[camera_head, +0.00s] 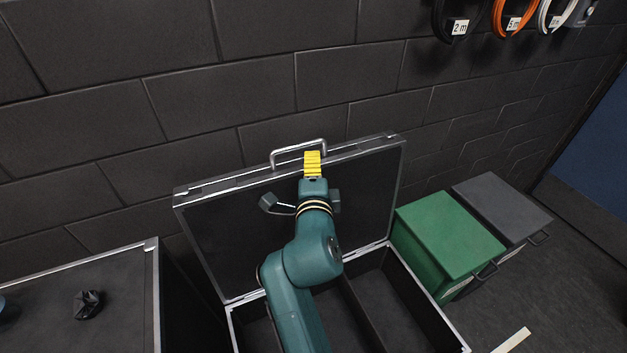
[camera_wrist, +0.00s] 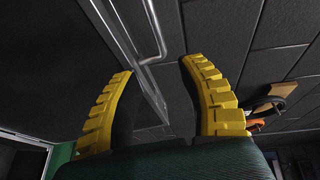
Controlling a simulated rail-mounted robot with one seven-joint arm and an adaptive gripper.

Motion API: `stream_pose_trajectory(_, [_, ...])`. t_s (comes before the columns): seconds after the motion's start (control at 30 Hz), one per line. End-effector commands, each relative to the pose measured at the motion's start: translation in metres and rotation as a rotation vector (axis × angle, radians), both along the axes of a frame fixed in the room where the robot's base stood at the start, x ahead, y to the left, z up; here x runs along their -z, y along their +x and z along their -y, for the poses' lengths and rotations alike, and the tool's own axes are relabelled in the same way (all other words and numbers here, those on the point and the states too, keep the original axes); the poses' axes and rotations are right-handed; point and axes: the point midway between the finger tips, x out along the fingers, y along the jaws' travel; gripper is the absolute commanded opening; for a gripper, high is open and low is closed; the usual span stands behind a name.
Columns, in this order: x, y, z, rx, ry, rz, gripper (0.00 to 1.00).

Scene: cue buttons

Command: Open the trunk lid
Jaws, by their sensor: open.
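The trunk lid (camera_head: 228,231) stands raised, nearly upright, against the dark block wall, and its silver handle (camera_head: 297,150) is on the top edge. The trunk (camera_head: 388,292) below is open and shows a divided, dark interior. My gripper (camera_head: 312,156) is at the lid's top edge, by the handle. In the wrist view my gripper's yellow fingers (camera_wrist: 160,85) are apart, with the lid's metal edge (camera_wrist: 140,62) and the handle (camera_wrist: 153,30) seen between and beyond them. I cannot tell whether a finger touches the lid. My arm hides part of the lid and the trunk.
A green box (camera_head: 447,233) and a grey box (camera_head: 505,208) stand right of the trunk. A dark case (camera_head: 120,300) with a small black crumpled object (camera_head: 88,304) on top is at left. Cable coils (camera_head: 513,17) hang on the wall at upper right.

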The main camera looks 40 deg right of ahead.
Motion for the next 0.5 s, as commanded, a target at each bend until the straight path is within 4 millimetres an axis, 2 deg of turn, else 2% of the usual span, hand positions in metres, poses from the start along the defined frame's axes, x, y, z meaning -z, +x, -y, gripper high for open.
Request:
stream_pose_trajectory(0.3, [-0.007, -0.056, -0.052, -0.004, 0.0, 0.0, 0.41])
stream_pose_trajectory(0.5, [-0.01, -0.077, -0.071, -0.001, 0.001, -0.001, 0.41])
